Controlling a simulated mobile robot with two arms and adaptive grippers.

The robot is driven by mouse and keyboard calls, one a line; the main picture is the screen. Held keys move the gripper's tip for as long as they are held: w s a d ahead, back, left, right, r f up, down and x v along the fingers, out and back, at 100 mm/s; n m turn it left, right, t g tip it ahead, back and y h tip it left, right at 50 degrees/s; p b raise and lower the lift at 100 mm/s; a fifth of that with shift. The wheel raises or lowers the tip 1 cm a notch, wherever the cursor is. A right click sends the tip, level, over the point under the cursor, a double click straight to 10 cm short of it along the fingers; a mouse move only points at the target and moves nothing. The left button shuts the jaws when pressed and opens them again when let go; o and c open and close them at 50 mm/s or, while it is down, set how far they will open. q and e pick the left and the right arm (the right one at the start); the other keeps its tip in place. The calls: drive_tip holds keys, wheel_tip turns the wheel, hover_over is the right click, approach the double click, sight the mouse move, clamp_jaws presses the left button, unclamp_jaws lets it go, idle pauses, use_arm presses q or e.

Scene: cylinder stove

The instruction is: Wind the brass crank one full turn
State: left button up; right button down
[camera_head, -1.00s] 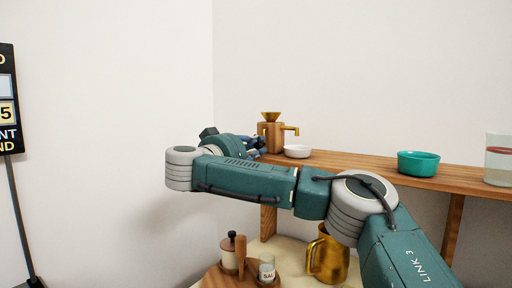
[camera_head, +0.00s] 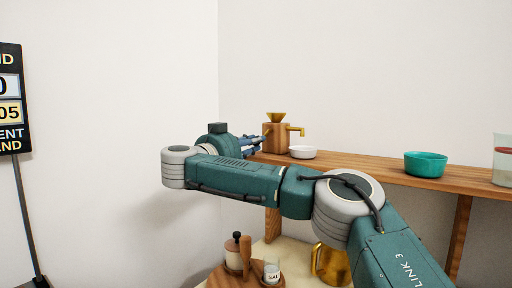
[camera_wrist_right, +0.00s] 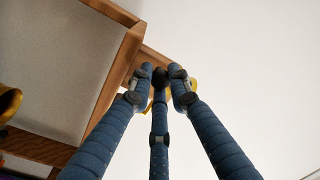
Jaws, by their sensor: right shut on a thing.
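A wooden grinder-like box (camera_head: 277,138) with a brass funnel (camera_head: 277,117) on top stands at the left end of the shelf in the head view. A bent brass arm (camera_head: 298,130) sticks out of its right side. My right gripper (camera_head: 261,140) reaches its left side with blue fingers. In the right wrist view the three fingers of my right gripper (camera_wrist_right: 159,85) close together around a small dark knob (camera_wrist_right: 159,76). Bits of brass show behind the fingertips; the fingers hide most of the crank there. My left gripper is not in view.
A white bowl (camera_head: 303,152) stands just right of the box. A green bowl (camera_head: 425,164) and a glass jar (camera_head: 503,160) stand farther right on the wooden shelf (camera_head: 370,168). Below are a brass pitcher (camera_head: 331,264), a salt jar (camera_head: 272,270) and a brown-and-white pot (camera_head: 234,255).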

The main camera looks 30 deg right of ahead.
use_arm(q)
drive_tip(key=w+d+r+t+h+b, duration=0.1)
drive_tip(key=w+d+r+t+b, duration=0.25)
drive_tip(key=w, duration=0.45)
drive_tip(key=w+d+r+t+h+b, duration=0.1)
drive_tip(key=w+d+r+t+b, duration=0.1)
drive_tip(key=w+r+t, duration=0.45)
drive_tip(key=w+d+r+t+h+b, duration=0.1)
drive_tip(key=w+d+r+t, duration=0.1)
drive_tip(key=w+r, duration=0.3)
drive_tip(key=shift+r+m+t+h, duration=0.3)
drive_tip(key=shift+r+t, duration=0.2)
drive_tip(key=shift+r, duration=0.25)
use_arm(e)
wheel_tip(320, 180, up, 6)
drive_tip(key=s+m+g, duration=0.1)
drive_tip(key=m+g, duration=0.1)
drive_tip(key=m, duration=2.6)
drive_tip(key=shift+s+d+r, duration=0.2)
drive_tip(key=shift+s+d, duration=0.1)
drive_tip(key=shift+s, duration=0.05)
drive_tip(key=c, duration=1.9)
unclamp_jaws()
drive_tip(key=shift+r, duration=0.1)
